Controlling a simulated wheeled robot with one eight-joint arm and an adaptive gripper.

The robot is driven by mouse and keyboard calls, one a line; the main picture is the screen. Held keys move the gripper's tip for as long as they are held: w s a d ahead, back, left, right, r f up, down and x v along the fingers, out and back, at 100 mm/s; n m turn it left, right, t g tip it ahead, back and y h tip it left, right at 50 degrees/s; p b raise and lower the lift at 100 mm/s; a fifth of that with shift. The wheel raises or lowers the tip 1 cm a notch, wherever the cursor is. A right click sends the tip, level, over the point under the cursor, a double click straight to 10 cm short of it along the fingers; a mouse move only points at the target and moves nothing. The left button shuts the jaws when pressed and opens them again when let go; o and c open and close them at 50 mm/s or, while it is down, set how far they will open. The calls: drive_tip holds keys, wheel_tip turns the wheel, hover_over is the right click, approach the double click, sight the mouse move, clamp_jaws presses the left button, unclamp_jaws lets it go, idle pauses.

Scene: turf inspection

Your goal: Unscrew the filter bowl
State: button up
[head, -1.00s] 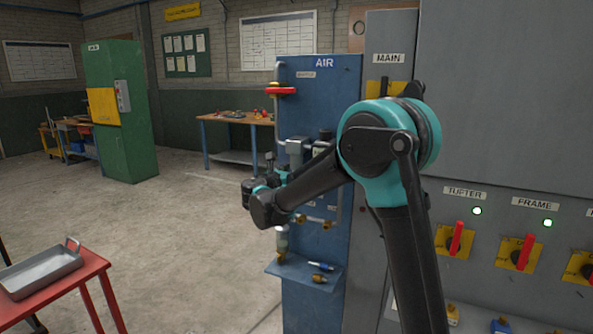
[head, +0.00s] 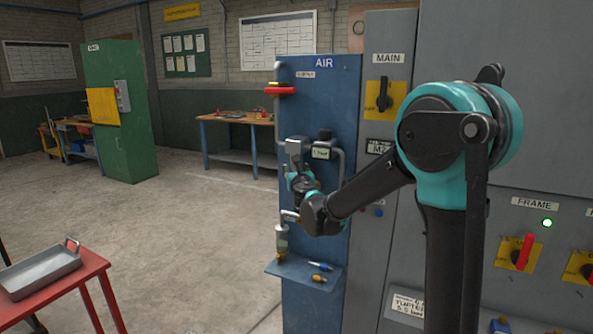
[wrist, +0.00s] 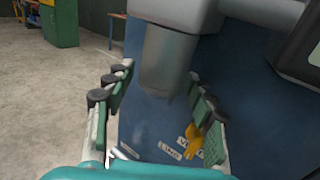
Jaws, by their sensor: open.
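The filter bowl (wrist: 168,62) is a grey, smoky cylinder hanging under a grey housing in the wrist view. My gripper (wrist: 158,95) is open, with one row of finger pads to the left of the bowl and one to the right. The bowl is between the fingers, and gaps show on both sides. In the head view my gripper (head: 302,182) is in front of the blue AIR panel (head: 335,100), just below the grey filter housing (head: 297,147). There it hides the bowl.
A small gauge (head: 320,153) and pipes flank the housing. Below are a drain fitting (head: 282,240) and a small blue shelf (head: 300,274) with small parts. A yellow lever (wrist: 193,143) is near the right finger. A red table (head: 85,275) bears a metal tray (head: 38,280).

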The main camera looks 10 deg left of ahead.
drive_tip(key=shift+n+g+y, duration=0.9)
drive_tip(key=shift+n+y, duration=0.8)
drive_tip(key=shift+y, duration=0.8)
